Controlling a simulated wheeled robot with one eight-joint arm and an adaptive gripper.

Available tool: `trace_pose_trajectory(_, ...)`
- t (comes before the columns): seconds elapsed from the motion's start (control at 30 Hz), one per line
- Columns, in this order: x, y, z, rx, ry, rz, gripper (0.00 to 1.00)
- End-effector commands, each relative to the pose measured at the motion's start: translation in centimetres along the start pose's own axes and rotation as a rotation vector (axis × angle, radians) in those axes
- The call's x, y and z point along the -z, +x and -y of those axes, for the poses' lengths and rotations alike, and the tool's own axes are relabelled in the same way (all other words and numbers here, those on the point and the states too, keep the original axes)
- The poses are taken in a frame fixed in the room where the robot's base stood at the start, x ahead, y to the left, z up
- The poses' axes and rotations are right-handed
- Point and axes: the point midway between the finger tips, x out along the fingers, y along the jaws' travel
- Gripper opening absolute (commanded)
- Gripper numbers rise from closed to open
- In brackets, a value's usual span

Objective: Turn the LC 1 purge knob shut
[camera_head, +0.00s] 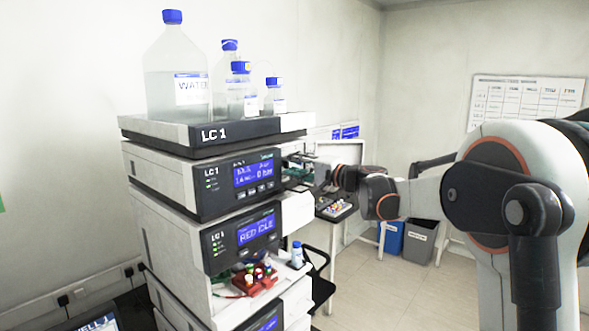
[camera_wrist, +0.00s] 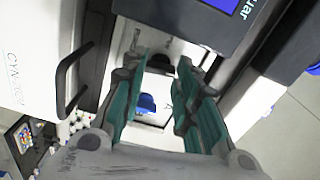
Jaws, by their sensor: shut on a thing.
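The LC 1 stack stands left of centre in the head view, with the LC 1 pump module (camera_head: 208,184) under the bottle tray. Its display reads 0 bar. My gripper (camera_head: 297,172) is at the right side of that module's front, and the arm and gripper hide the purge knob there. In the wrist view my gripper (camera_wrist: 166,68) has its teal fingers on either side of a small dark knob (camera_wrist: 160,61), below the display edge. The fingers are shut on it. I take it for the LC 1 purge knob; its turn angle cannot be read.
Capped bottles, one a large water bottle (camera_head: 178,85), stand on the LC 1 tray (camera_head: 160,131) above. Bins (camera_head: 419,240) stand at the back. Floor is clear at right.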

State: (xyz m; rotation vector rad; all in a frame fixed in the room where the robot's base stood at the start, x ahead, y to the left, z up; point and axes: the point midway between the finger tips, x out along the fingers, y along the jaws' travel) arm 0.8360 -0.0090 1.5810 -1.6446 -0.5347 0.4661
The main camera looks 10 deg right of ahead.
Motion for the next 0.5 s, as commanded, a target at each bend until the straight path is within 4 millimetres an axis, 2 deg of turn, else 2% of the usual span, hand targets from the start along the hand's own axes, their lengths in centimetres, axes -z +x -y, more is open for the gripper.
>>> trace_pose_trajectory(0.2, 0.04, -0.03, -0.09, -0.001, 0.097, -0.001, 0.04)
trace_pose_trajectory(0.5, 0.04, -0.03, -0.07, -0.001, 0.150, -0.001, 0.04)
